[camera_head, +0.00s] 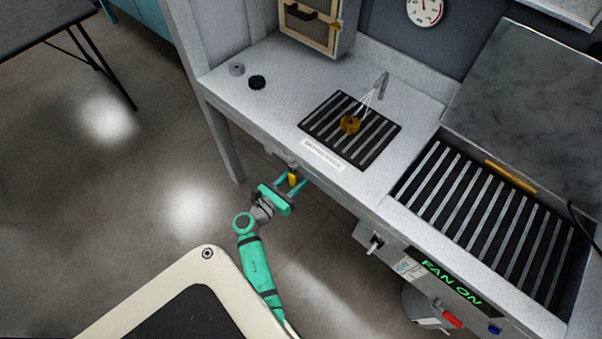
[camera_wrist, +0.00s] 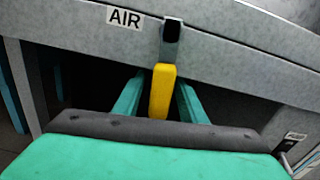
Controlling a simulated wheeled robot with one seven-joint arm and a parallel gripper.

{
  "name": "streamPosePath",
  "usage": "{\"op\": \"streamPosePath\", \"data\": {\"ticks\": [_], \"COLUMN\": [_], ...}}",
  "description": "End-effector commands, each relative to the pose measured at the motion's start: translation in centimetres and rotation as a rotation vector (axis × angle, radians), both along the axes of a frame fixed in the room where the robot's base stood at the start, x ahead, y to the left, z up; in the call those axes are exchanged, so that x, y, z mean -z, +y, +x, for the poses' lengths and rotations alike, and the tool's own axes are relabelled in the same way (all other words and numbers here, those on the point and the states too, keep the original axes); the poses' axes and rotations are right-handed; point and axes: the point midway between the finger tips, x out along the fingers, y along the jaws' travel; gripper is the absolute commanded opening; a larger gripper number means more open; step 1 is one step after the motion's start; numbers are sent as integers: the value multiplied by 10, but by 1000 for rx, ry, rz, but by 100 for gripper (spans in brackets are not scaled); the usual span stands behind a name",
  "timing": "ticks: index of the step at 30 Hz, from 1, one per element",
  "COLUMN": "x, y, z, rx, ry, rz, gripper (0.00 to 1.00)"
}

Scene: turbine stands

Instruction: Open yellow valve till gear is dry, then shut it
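The yellow valve (camera_head: 293,179) is on the bench's front edge below the gear station. In the wrist view its yellow handle (camera_wrist: 162,91) extends from a dark fitting beside an "AIR" label (camera_wrist: 124,17). My gripper (camera_head: 291,184) is open, with one finger on each side of the handle. In the wrist view the gripper (camera_wrist: 160,82) shows gaps beside the handle, so it does not look clamped. The orange-brown gear (camera_head: 349,125) sits on a black slatted grate (camera_head: 378,144). Pale streaks run from the nozzle (camera_head: 382,82) to the gear. I cannot tell whether the gear is wet.
A larger slatted basin (camera_head: 487,215) is at the right, with a "FAN ON" display (camera_head: 450,275) and another valve (camera_head: 376,242) on its front. A cabinet (camera_head: 318,24) and a round gauge (camera_head: 424,9) are behind.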

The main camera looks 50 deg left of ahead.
Motion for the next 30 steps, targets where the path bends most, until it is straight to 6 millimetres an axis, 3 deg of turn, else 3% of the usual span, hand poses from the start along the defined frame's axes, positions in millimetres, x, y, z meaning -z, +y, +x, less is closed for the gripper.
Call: {"op": "streamPosePath", "data": {"ticks": [15, 21, 30], "x": [1, 0, 0], "y": [-9, -13, -14], "z": [-86, -100, -102], "rx": [-7, 0, 3], "ry": [2, 0, 0], "rz": [-1, 0, 0], "gripper": [38, 38, 38]}}
